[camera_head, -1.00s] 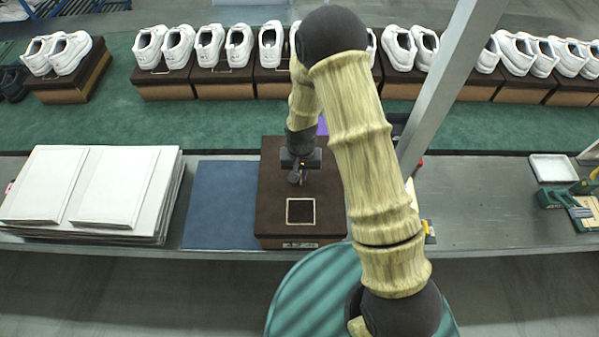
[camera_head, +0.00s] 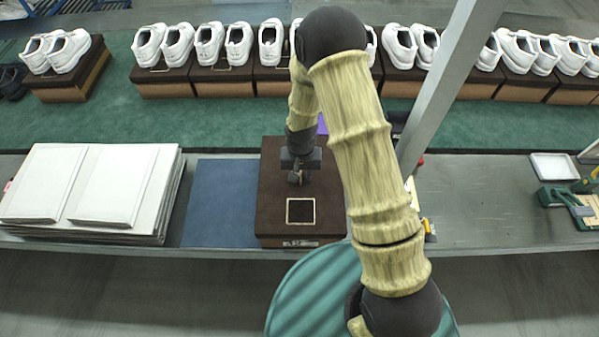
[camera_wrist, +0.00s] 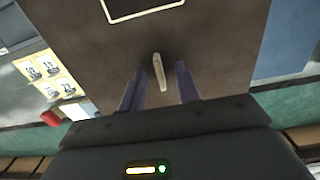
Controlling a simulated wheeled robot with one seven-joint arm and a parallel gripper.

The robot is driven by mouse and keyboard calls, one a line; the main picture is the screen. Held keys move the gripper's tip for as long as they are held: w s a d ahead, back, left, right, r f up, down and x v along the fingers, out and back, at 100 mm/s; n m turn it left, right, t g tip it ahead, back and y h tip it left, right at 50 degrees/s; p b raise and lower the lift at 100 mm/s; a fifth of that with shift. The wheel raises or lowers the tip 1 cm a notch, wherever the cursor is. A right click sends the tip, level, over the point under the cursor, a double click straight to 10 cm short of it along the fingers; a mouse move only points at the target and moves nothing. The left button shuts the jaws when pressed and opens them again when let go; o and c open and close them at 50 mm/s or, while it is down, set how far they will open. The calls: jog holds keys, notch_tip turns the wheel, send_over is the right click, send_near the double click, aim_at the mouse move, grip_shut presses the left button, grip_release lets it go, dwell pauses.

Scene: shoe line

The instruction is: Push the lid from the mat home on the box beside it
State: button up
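A dark brown lid (camera_head: 275,205) with a tan square outline lies on top of the box (camera_head: 262,243), whose front side shows only as a thin strip with a pale label. I cannot tell whether the lid sits fully down. The blue mat (camera_head: 222,205) to the left is bare. My gripper (camera_head: 296,180) points down over the lid's middle, behind the square. In the wrist view its two fingers stand apart over the lid (camera_wrist: 215,45), with a pale upright strip (camera_wrist: 158,73) between them and gaps on both sides. Contact with the lid is unclear.
A stack of white panels (camera_head: 95,190) lies left of the mat. A grey post (camera_head: 440,90) rises right of the box. Farther right are a white tray (camera_head: 553,167) and green tools (camera_head: 572,200). White shoes on brown boxes line the green belt (camera_head: 240,118) behind.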

notch_tip(320, 180, up, 17)
jog(key=b, duration=0.3)
jog(key=shift+r, duration=0.2)
dwell(0.4)
dwell(0.5)
